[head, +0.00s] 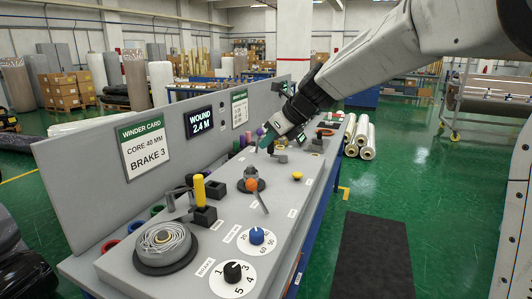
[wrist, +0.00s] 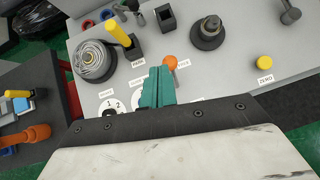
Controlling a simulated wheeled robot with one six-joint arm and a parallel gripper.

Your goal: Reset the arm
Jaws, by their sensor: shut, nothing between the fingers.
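My arm reaches in from the upper right of the head view, over the far part of a grey bench panel (head: 215,232). My gripper (head: 266,139) points down and left above the panel; its teal fingers are together and empty. In the wrist view the shut fingers (wrist: 160,72) point at the panel, near the orange-knobbed lever (wrist: 170,62). I cannot tell how high the fingertips are above it.
The panel carries a wound grey roll (head: 162,242), a yellow handle (head: 199,188) in a black holder, a blue dial (head: 256,236), a black dial (head: 232,272) and a yellow button (head: 297,175). An upright board (head: 90,170) stands behind. Wrapped rolls (head: 362,138) lie on the floor right.

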